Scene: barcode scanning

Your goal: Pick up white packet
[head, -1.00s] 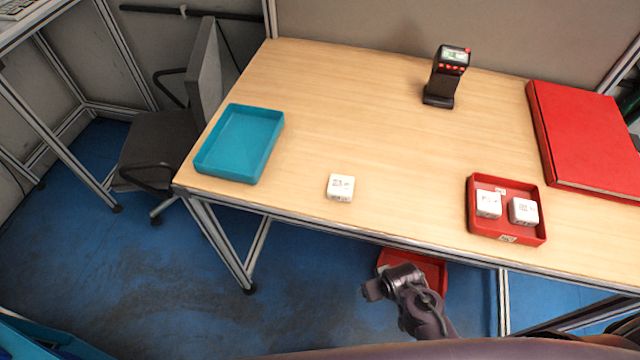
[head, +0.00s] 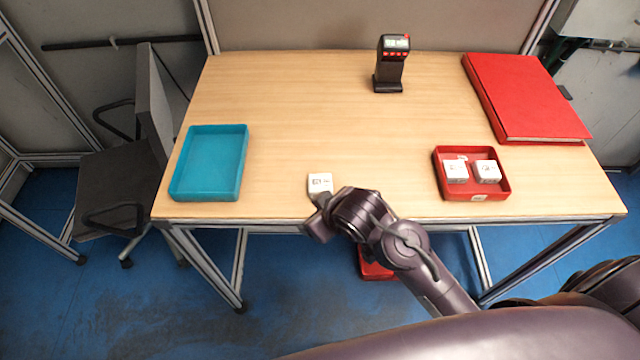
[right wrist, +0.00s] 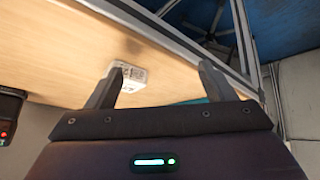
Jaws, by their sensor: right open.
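A small white packet (head: 320,183) with dark print lies alone on the wooden table near its front edge. It also shows in the right wrist view (right wrist: 130,72), close to the left finger, which partly covers it. My right gripper (head: 318,217) is at the table's front edge, just in front of the packet in the head view. In the right wrist view its fingers (right wrist: 160,78) are wide apart with nothing held between them. Two more white packets (head: 456,172) (head: 487,172) sit in a small red tray (head: 475,197) at the right. My left gripper is not in view.
An empty teal tray (head: 209,165) stands at the table's left. A black scanner (head: 389,66) stands upright at the back. A large red box (head: 528,98) lies at the back right. Another red tray (head: 374,268) is below the table edge. The table's middle is clear.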

